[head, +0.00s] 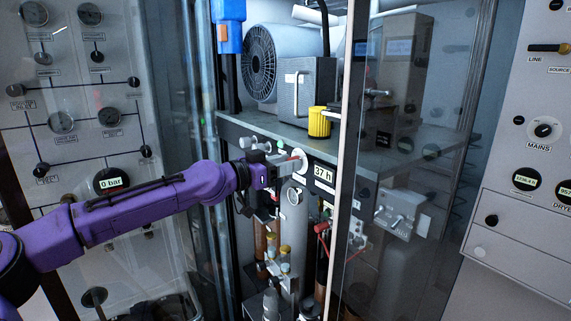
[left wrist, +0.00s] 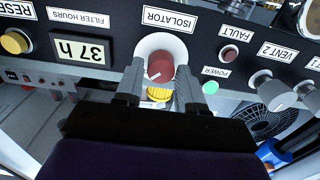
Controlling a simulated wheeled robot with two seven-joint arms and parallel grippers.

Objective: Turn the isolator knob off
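The isolator knob (left wrist: 161,66) is red on a round white plate under the label ISOLATOR in the left wrist view. A short white mark on it points to the lower left. In the head view the knob (head: 297,154) is small and partly hidden by my left gripper (head: 283,160). In the left wrist view my left gripper (left wrist: 159,80) has one finger on each side of the knob. The fingers look open, with a narrow gap to the knob; contact is not clear. My right gripper is not in view.
Beside the knob are a 37 h display (left wrist: 82,50), a yellow button (left wrist: 15,42), a green power button (left wrist: 210,87), and a red fault button (left wrist: 229,53). A glass door (head: 400,240) stands to the right. A shelf (head: 400,150) is above the panel.

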